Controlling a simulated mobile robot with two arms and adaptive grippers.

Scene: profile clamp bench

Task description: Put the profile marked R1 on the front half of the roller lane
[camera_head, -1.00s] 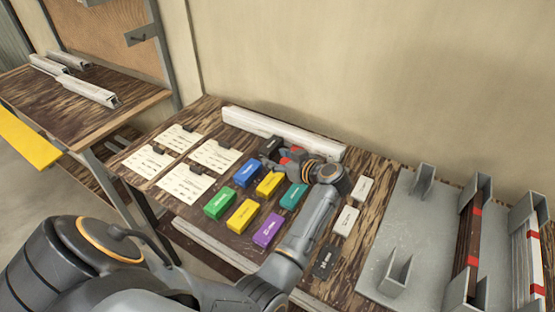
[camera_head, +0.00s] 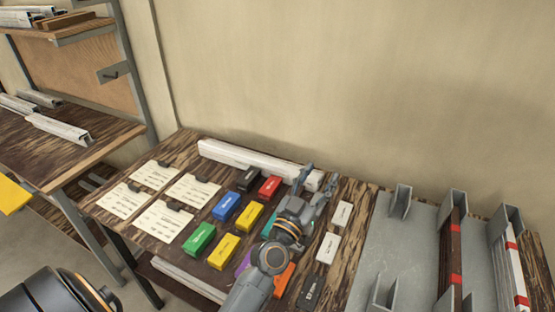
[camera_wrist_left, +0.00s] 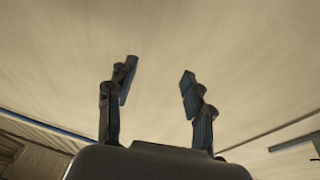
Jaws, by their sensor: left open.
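I cannot make out an R1 mark on any profile, and no roller lane can be told in these views. A long white profile (camera_head: 250,163) lies along the back of the bench. A dark profile (camera_head: 452,250) and a white profile (camera_head: 511,270), both with red bands, rest in grey holders at the right. My left gripper (camera_head: 316,178) is open and empty, raised near the right end of the back profile. In the left wrist view its two fingers (camera_wrist_left: 158,72) stand apart before the bare wall.
Several coloured blocks (camera_head: 238,246) and white and dark blocks lie mid-bench, some hidden by my arm. Paper cards (camera_head: 163,221) lie at the left. A grey plate (camera_head: 392,245) with upright brackets fills the right. A side table (camera_head: 65,150) holds more white profiles.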

